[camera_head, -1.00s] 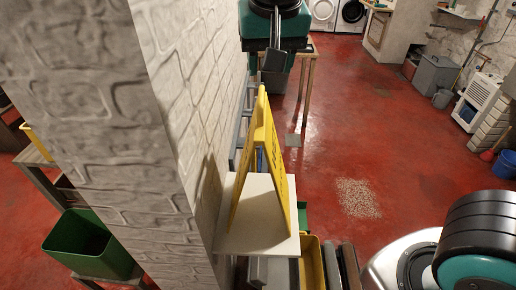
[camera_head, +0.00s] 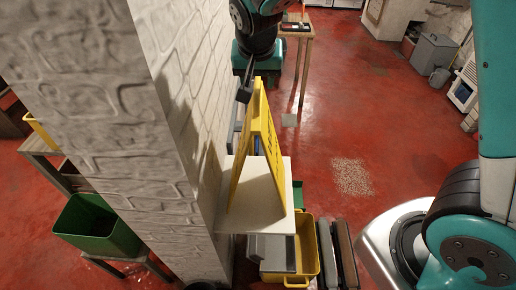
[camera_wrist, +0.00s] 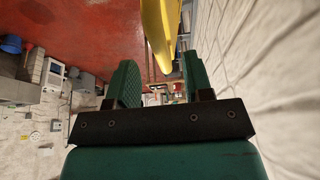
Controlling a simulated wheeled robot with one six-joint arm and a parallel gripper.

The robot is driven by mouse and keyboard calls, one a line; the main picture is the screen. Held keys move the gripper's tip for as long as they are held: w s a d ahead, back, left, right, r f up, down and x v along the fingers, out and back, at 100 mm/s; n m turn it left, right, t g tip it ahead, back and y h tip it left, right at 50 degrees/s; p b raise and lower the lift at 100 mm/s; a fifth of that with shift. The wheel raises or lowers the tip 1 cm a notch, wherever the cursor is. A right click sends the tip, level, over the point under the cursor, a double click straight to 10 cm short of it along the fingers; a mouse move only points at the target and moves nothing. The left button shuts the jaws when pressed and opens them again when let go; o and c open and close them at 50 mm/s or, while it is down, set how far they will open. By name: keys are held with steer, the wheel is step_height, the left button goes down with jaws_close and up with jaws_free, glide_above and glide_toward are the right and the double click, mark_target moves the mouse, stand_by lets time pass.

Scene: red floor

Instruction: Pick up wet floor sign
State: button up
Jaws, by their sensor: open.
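The yellow wet floor sign (camera_head: 258,135) stands upright as an A-frame on a white shelf top (camera_head: 262,212) beside the brick pillar. My gripper (camera_head: 243,92) is just behind and left of the sign's top in the head view, close to the wall. In the wrist view my gripper (camera_wrist: 163,85) has its two green fingers apart with nothing held between them. The sign (camera_wrist: 160,30) shows there at the top, beyond the fingers, with its edge near the right finger. Whether it touches a finger I cannot tell.
The white brick pillar (camera_head: 165,130) rises close on the left. A yellow bucket (camera_head: 310,250) stands below the shelf. A green bin (camera_head: 95,228) is at the far left, and a wooden table (camera_head: 298,45) stands behind. Red floor (camera_head: 390,130) is open to the right.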

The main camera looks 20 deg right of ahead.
mark_target(257, 86)
steer(key=p+x, duration=0.1)
steer(key=x, duration=0.3)
steer(key=shift+w+f+p, duration=0.15)
steer(key=shift+w+p, duration=0.05)
steer(key=shift+p, duration=0.15)
steer(key=shift+c, duration=0.3)
jaws_close()
stand_by(0.8)
